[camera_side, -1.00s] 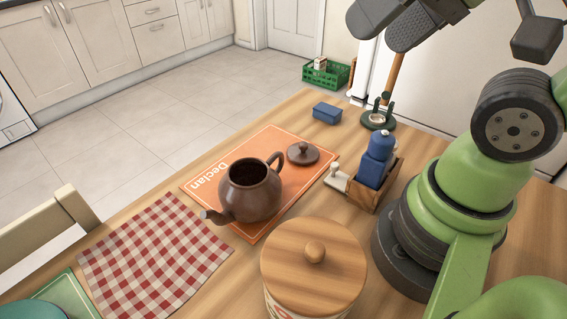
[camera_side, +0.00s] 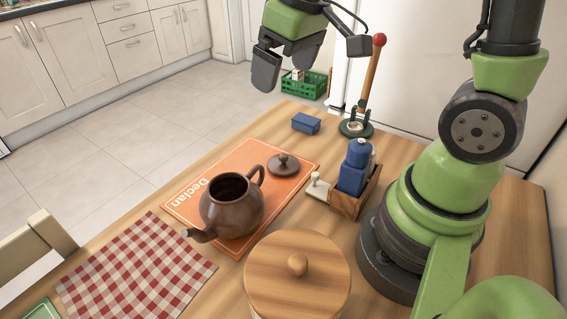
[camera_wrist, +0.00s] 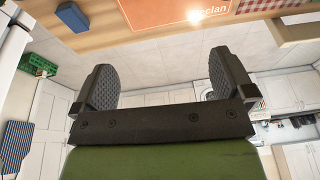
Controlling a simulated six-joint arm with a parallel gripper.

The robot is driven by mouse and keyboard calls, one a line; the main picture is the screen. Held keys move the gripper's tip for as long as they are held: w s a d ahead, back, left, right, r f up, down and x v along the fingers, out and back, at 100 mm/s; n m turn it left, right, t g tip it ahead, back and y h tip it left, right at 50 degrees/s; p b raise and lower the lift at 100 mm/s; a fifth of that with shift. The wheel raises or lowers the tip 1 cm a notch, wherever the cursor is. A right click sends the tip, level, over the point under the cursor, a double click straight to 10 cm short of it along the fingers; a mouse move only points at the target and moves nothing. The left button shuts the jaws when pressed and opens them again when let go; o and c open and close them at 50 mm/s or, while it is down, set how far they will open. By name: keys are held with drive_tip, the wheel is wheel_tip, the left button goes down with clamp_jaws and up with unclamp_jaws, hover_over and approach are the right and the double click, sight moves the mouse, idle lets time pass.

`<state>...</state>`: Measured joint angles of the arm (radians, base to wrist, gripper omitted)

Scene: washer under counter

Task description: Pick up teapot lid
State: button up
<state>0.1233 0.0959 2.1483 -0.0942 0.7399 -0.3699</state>
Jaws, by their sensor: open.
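The teapot lid (camera_side: 284,163) is a small brown disc with a round knob. It lies knob up on the orange mat (camera_side: 302,176), behind and to the right of the brown teapot (camera_side: 232,205). The teapot stands upright and open, its spout toward the lower left. My gripper (camera_side: 282,72) is open and empty, high above the table's far side and well apart from the lid. In the wrist view my two dark fingers (camera_wrist: 160,85) are spread with nothing between them. The mat (camera_wrist: 165,10) shows at the top there, but the lid does not.
A wooden caddy (camera_side: 348,207) with blue containers stands right of the mat. A blue box (camera_side: 306,123) and a green stand with a red-tipped post (camera_side: 355,127) are behind. A wooden-lidded canister (camera_side: 297,277) is in front. A checked cloth (camera_side: 135,270) lies at left.

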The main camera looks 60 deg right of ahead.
sight(283, 155)
drive_tip(key=w+d+f+n+g, duration=0.1)
drive_tip(key=f, duration=0.5)
drive_tip(key=w+d+f+n+g, duration=0.1)
drive_tip(key=d+f, duration=0.1)
drive_tip(key=f, duration=0.3)
drive_tip(key=w+d+f+n+g, duration=0.1)
drive_tip(key=f, duration=0.5)
drive_tip(key=shift+w+d+f, duration=0.15)
drive_tip(key=shift+w+f, duration=0.15)
drive_tip(key=shift+w, duration=0.1)
drive_tip(key=f, duration=0.5)
drive_tip(key=shift+s+d+f, duration=0.1)
drive_tip(key=shift+d+f, duration=0.1)
drive_tip(key=shift+f, duration=0.15)
drive_tip(key=c, duration=0.9)
